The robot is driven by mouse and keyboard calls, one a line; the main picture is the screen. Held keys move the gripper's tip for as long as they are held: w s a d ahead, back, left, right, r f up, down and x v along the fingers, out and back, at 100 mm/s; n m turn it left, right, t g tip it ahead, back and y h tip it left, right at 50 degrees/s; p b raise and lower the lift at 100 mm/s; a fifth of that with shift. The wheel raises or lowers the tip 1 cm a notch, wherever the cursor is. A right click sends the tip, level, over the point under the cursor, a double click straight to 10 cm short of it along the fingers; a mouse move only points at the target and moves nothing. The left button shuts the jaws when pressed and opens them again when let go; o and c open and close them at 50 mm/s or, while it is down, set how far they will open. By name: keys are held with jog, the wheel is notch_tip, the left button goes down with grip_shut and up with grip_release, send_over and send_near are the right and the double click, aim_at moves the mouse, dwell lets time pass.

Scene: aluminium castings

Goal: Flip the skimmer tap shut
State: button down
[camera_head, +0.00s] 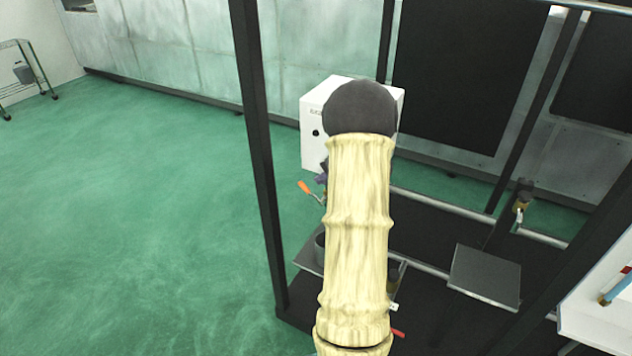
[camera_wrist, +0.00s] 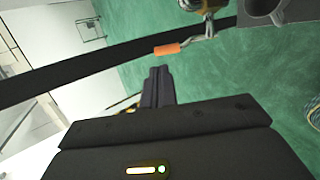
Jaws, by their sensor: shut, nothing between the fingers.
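A tap with an orange-gripped lever (camera_head: 305,187) shows left of my arm in the head view, below a white box. In the wrist view the orange grip (camera_wrist: 167,50) lies just beyond my fingertips, and its metal stem runs right to a brass body (camera_wrist: 204,6), cut off at the top edge. The lever sticks out to the left of the body in both views. My gripper (camera_wrist: 158,72) is shut and empty, its tips short of the orange grip with a visible gap. In the head view my cream-sleeved arm hides most of the tap body.
The white box (camera_head: 313,150) stands behind my arm. A dark frame post (camera_head: 258,150) rises at left. A grey cup (camera_head: 319,250) sits below the tap, partly hidden. Another brass fitting (camera_head: 521,203) and a grey plate (camera_head: 485,275) are at right. Green floor at left is clear.

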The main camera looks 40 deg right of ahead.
jog(key=r+b+v, duration=0.1)
jog(key=v, duration=0.6)
jog(key=shift+w+a, duration=0.2)
jog(key=shift+w, duration=0.05)
jog(key=shift+r, duration=0.1)
